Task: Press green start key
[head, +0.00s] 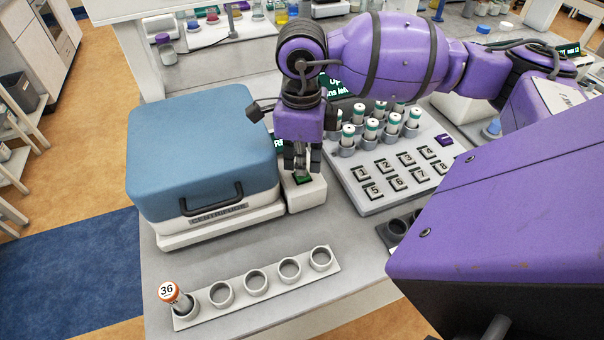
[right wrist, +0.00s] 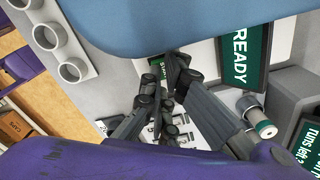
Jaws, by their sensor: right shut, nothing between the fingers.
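The green start key (head: 303,179) sits on the low front part of a white control box (head: 307,197), just right of the centrifuge (head: 205,165). My right gripper (head: 301,167) points down over this key, fingers together and empty. Its fingertips hide part of the key, and I cannot tell whether they touch it. In the right wrist view the shut fingers (right wrist: 167,88) reach toward the box, and a dark green patch of the key (right wrist: 157,60) shows beside them. The box's green screen (right wrist: 240,57) reads READY. My left gripper is not in view.
The centrifuge's blue lid is closed, close left of my gripper. A numbered key panel (head: 405,170) with several capped tubes stands at right. In front lies a rack (head: 255,285) with one orange-capped tube marked 36 (head: 172,294) and several empty holders. Table between rack and box is clear.

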